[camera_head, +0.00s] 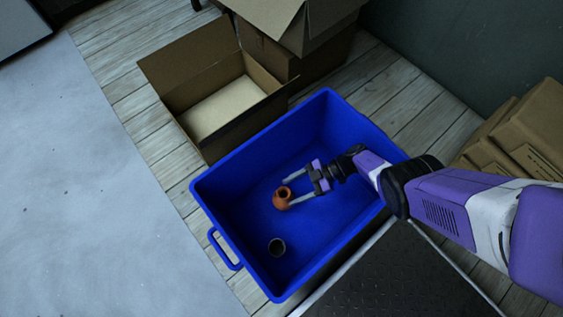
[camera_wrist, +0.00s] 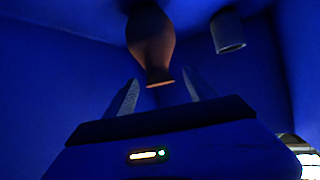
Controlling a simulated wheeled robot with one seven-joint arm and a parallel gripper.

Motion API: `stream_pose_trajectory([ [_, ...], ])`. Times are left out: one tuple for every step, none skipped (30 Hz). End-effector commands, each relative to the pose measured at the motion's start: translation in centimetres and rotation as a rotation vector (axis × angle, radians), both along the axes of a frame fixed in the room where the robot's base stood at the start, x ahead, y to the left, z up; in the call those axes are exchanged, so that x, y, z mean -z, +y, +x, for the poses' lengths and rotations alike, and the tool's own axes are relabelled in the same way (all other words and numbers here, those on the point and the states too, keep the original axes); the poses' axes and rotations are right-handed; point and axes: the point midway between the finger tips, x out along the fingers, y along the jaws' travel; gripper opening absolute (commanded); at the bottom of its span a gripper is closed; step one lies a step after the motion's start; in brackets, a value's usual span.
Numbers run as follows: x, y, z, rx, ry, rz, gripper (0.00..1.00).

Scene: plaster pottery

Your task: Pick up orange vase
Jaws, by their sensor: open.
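The orange vase (camera_head: 282,199) is a small round-bodied pot with a dark mouth, inside the blue bin (camera_head: 318,291). In the wrist view the vase (camera_wrist: 151,42) shows dim brown, its rim toward my gripper. My gripper (camera_head: 287,191) is open inside the bin, its two fingers reaching toward the vase. In the head view the fingertips are beside the vase, one on each side. In the wrist view the fingers (camera_wrist: 159,93) flank the vase's rim end, with gaps showing on both sides. I cannot tell whether either finger touches it.
A small dark-mouthed cup (camera_head: 276,247) sits in the bin near the front wall; it shows grey in the wrist view (camera_wrist: 228,32). The bin walls surround my gripper. An open cardboard box (camera_head: 190,80) stands behind the bin, and more boxes (camera_head: 520,135) are at right.

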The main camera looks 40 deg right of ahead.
Motion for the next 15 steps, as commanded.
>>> stream_pose_trajectory([
  [0.5, 0.6, 0.1, -0.003, 0.0, 0.002, 0.64],
  [0.6, 0.9, 0.2, -0.004, -0.001, 0.002, 0.64],
  [0.8, 1.3, 0.4, -0.003, -0.001, 0.002, 0.64],
  [1.0, 1.5, 0.5, -0.003, -0.002, 0.001, 0.64],
  [1.1, 1.7, 0.6, -0.002, -0.002, 0.0, 0.64],
  [1.3, 2.0, 0.8, -0.002, -0.002, 0.0, 0.64],
  [1.5, 2.2, 0.9, -0.002, -0.002, 0.0, 0.64],
  [1.8, 2.5, 1.0, -0.002, -0.003, 0.001, 0.64],
  [2.2, 3.0, 1.2, -0.003, -0.004, 0.001, 0.64],
  [2.5, 3.3, 1.5, -0.003, -0.004, 0.002, 0.64],
  [2.8, 3.7, 1.6, -0.003, -0.004, 0.002, 0.64],
  [3.1, 4.1, 1.9, -0.003, -0.005, 0.001, 0.64],
  [3.2, 4.5, 2.0, -0.003, -0.004, 0.001, 0.64],
  [3.3, 4.7, 2.1, -0.001, -0.003, 0.001, 0.64],
  [3.4, 5.0, 2.3, -0.001, -0.004, -0.001, 0.64],
])
